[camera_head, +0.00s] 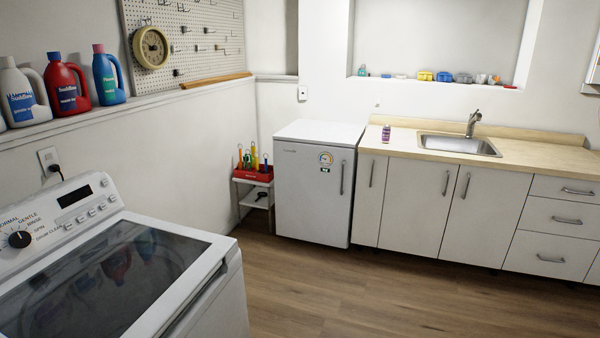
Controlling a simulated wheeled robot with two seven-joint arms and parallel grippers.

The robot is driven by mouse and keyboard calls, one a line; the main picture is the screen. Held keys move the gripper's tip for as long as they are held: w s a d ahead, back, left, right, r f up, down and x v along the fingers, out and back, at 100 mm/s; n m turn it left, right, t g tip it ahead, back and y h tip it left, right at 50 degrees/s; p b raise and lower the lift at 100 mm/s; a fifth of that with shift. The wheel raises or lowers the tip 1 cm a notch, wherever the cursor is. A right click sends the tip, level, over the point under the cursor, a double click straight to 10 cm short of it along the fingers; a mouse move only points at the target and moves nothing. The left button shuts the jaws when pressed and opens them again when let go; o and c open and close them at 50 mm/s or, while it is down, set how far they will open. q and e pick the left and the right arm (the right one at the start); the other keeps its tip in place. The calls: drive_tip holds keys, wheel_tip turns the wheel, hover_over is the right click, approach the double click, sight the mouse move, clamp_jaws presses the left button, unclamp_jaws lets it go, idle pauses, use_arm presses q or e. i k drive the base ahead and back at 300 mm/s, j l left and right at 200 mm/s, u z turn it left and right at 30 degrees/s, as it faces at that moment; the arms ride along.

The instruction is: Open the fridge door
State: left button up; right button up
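A small white fridge (313,190) stands on the floor near the middle of the camera_head view, between a small stand and the base cabinets. Its door is shut and faces me. A grey vertical handle (342,177) is on the door's right side, and a round coloured sticker is near the top. Neither of my grippers shows in this view.
A white washing machine (110,270) fills the lower left. A small stand (255,188) with a red tool holder is left of the fridge. Cabinets (405,200) with a sink (458,145) adjoin it on the right. The wooden floor (370,290) before the fridge is clear.

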sight(313, 182)
drive_tip(key=i+l+z, duration=0.4)
drive_tip(key=i, duration=0.4)
drive_tip(key=i+z, duration=0.45)
drive_tip(key=i, duration=0.35)
drive_tip(key=i+l+u, duration=0.1)
drive_tip(key=i, duration=1.65)
